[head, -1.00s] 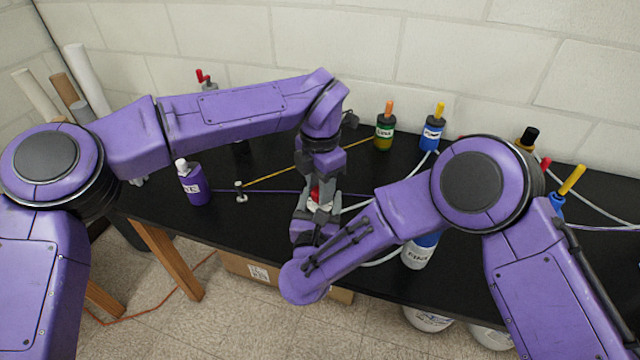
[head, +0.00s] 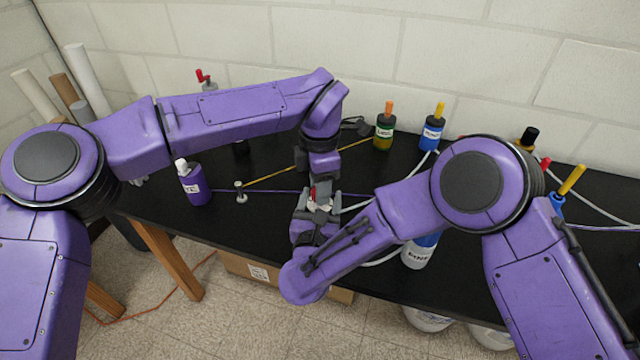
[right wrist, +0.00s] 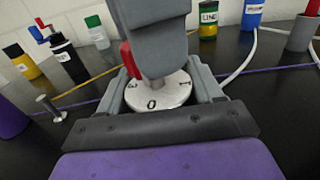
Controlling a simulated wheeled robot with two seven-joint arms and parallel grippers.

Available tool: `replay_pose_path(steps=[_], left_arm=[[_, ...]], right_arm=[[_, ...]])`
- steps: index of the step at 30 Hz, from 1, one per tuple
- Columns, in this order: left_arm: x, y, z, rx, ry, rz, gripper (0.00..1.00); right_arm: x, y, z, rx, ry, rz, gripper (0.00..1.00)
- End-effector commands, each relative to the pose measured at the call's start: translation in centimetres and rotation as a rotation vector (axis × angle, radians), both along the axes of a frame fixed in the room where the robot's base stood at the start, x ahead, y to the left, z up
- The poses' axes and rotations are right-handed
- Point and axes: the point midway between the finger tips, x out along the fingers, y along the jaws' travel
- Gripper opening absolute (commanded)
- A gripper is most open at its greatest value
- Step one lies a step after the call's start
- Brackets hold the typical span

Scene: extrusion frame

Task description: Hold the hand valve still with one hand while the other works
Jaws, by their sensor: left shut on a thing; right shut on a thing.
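The hand valve shows in the right wrist view as a round white dial (right wrist: 158,92) with black marks and a red handle (right wrist: 131,62). In the head view its red part (head: 313,194) is small and mostly covered by my grippers. My left gripper (head: 322,188) comes down from above and is shut on the red handle; its grey fingers (right wrist: 157,45) hide part of it. My right gripper (head: 318,215) is shut on the valve from the front, with one grey finger on each side of the dial. The valve's lower body is hidden.
A purple bottle (head: 195,187) and a small metal post (head: 240,192) stand to the left. Green-and-yellow (head: 384,131) and blue (head: 432,132) bottles stand behind. A white bottle (head: 418,254) is close to my right forearm. Cords and tubes cross the black table (head: 150,212).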

Motion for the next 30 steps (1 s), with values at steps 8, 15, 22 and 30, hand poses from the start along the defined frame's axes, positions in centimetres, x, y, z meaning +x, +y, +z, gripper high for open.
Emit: replay_pose_path(steps=[8, 15, 22, 30], left_arm=[[0.1, 0.0, 0.1, -0.001, -0.004, 0.001, 0.63], [0.0, 0.0, 0.1, 0.000, -0.002, 0.001, 0.63], [0.1, 0.0, 3.5, -0.001, -0.008, 0.003, 0.63], [0.1, 0.0, 10.0, -0.002, -0.006, 0.003, 0.63]], right_arm=[[-0.1, 0.0, -0.1, -0.001, 0.003, 0.001, 0.30], [-0.1, 0.0, -0.1, -0.001, 0.003, 0.001, 0.30], [-0.1, 0.0, -0.1, -0.001, 0.002, 0.000, 0.30], [0.0, 0.0, -0.1, -0.001, 0.002, 0.000, 0.30]])
